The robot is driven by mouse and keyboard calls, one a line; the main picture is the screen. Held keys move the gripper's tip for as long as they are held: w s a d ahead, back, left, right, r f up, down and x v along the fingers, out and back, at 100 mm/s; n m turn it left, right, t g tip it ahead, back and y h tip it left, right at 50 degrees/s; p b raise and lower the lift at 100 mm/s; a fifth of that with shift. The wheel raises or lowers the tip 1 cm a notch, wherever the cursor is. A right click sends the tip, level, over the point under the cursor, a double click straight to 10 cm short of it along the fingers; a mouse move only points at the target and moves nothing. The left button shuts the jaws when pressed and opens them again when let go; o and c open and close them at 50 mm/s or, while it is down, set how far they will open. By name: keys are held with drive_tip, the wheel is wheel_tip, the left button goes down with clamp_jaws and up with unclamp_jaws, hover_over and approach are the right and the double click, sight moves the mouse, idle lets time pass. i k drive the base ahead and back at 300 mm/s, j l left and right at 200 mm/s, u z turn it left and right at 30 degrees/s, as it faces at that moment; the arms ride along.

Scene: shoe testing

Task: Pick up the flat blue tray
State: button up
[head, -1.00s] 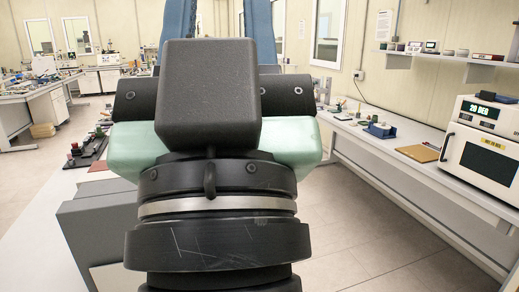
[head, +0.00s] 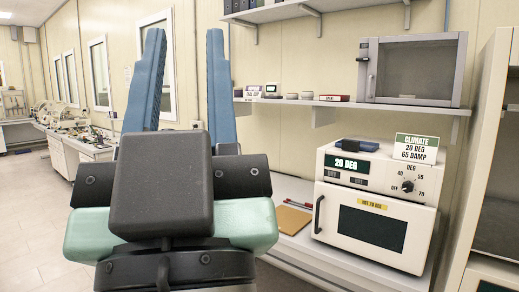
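A flat dark blue object (head: 355,144) that looks like the tray lies on top of the white climate oven (head: 376,205), left of the "CLIMATE" sign. My gripper (head: 184,42) points up in the head view, its two long blue fingers wide apart. Nothing shows between them. The gripper is to the left of the oven and the blue object, in front of the wall and apart from both. My black and pale green wrist hides part of the bench behind it.
The oven stands on a white bench (head: 291,243) with a brown board (head: 287,220) on it. A shelf (head: 285,100) above holds small boxes and a glass-door cabinet (head: 411,70). A tall cabinet (head: 493,170) stands close at the right. Open floor (head: 32,215) lies at the left.

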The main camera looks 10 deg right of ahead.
sight(346, 144)
drive_tip(key=i+z, duration=0.1)
drive_tip(key=i, duration=0.4)
drive_tip(key=i+j+z, duration=0.1)
drive_tip(key=i, duration=0.4)
drive_tip(key=i+j+z, duration=0.1)
drive_tip(key=i, duration=0.4)
drive_tip(key=i+j+z, duration=0.1)
drive_tip(key=i+j, duration=0.15)
drive_tip(key=i, duration=0.25)
drive_tip(key=i+j+z, duration=0.1)
drive_tip(key=i+z, duration=0.15)
drive_tip(key=z, duration=0.15)
drive_tip(key=i+j+z, duration=0.15)
drive_tip(key=z, duration=0.3)
drive_tip(key=i+j+z, duration=0.25)
drive_tip(key=z, duration=0.15)
drive_tip(key=i+j+z, duration=0.15)
drive_tip(key=j+z, duration=0.15)
drive_tip(key=z, duration=0.15)
drive_tip(key=i+j+z, duration=0.5)
drive_tip(key=j+z, duration=0.2)
drive_tip(key=j, duration=0.1)
